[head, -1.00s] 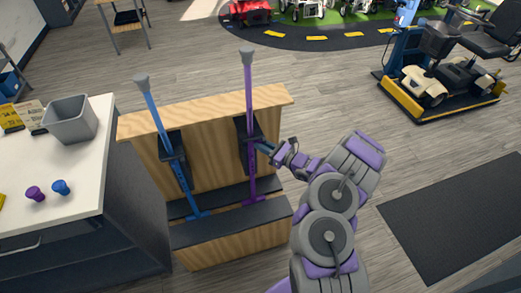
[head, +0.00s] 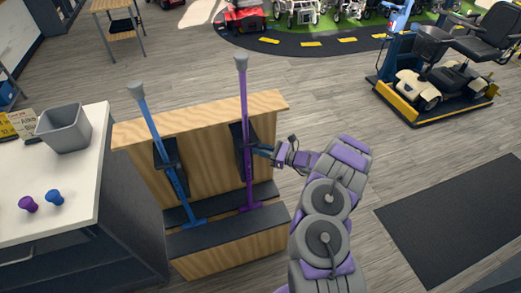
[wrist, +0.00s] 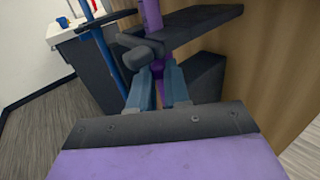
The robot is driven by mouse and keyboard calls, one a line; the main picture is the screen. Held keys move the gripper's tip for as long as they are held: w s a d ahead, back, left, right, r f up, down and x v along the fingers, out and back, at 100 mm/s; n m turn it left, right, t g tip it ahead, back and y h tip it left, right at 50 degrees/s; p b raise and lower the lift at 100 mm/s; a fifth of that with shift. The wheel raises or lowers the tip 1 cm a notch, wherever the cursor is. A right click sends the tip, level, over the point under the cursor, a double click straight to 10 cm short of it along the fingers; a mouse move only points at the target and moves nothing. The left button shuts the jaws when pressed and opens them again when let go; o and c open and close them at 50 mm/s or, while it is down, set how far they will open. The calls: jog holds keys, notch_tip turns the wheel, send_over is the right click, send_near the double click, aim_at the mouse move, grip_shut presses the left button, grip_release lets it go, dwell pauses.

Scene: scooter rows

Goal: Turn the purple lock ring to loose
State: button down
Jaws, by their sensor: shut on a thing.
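The purple post (head: 244,100) stands upright in the wooden rack, with a grey top and a dark holder around its middle. In the wrist view the purple lock ring (wrist: 157,72) sits low on the purple post (wrist: 152,18), between the two blue fingertips. My gripper (head: 257,150) reaches the purple post from the right, at the height of the holder. In the wrist view my gripper (wrist: 159,76) is shut on the ring, and its fingers hide part of it. A dark rounded lever (wrist: 142,53) is close beside the fingers. The ring's setting cannot be read.
A blue post (head: 152,125) leans in the same wooden rack (head: 205,115), to the left. A white counter (head: 85,150) at left holds a grey bin (head: 65,128), a purple knob (head: 29,204) and a blue knob (head: 55,197). Floor to the right is free around a dark mat (head: 450,220).

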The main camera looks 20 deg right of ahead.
jog(key=c, duration=1.1)
grip_release()
jog(key=p+v, duration=0.2)
jog(key=v, duration=1.5)
jog(key=shift+d+p, duration=0.2)
jog(key=shift+p, duration=0.15)
